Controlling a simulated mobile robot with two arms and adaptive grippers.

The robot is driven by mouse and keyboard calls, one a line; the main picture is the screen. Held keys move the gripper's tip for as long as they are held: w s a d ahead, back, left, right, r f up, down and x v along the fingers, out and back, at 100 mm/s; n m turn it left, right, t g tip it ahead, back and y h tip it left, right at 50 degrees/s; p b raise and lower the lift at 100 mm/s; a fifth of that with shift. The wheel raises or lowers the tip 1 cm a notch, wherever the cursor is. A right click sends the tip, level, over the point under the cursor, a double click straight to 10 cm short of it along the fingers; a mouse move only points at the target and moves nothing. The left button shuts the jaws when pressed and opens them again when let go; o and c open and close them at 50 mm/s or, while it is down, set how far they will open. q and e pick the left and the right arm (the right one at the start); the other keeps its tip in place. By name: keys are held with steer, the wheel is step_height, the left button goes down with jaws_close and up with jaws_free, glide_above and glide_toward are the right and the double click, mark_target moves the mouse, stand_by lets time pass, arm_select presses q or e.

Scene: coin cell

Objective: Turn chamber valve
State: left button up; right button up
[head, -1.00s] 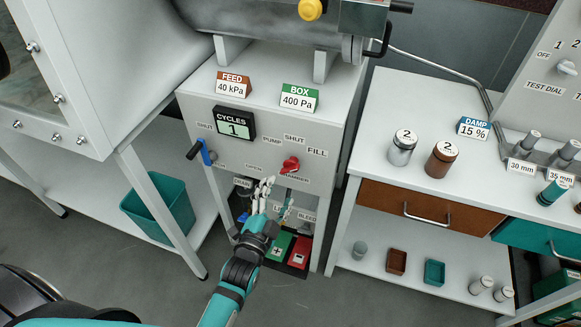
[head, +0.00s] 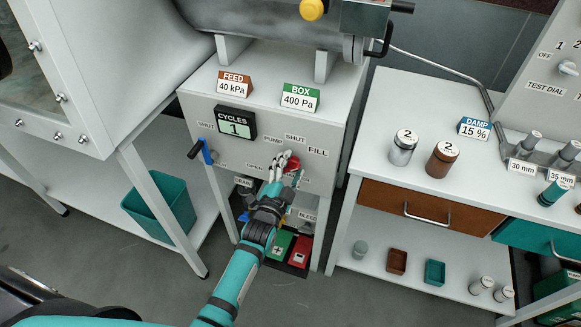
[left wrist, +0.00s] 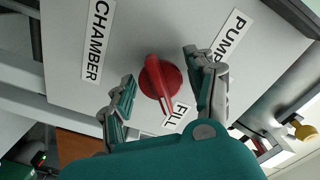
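The chamber valve is a red knob (head: 294,164) with a raised bar handle, on the grey panel among the PUMP, SHUT and FILL labels. It shows whole in the left wrist view (left wrist: 161,80), where one end of its bar lies near the FILL label. My left gripper (head: 283,162) is at the valve and partly covers it in the head view. In the left wrist view its two fingers (left wrist: 159,65) are apart, one on each side of the red knob. I see a gap between each finger and the bar. My right gripper is not in view.
A blue-handled valve (head: 207,152) is left on the same panel, below the CYCLES display (head: 235,122). Green (head: 279,244) and red (head: 299,251) buttons sit below my arm. A side bench (head: 375,150) with jars stands to the right.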

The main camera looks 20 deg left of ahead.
arm_select(q)
steer(key=c, duration=0.7)
steer(key=shift+c, duration=0.7)
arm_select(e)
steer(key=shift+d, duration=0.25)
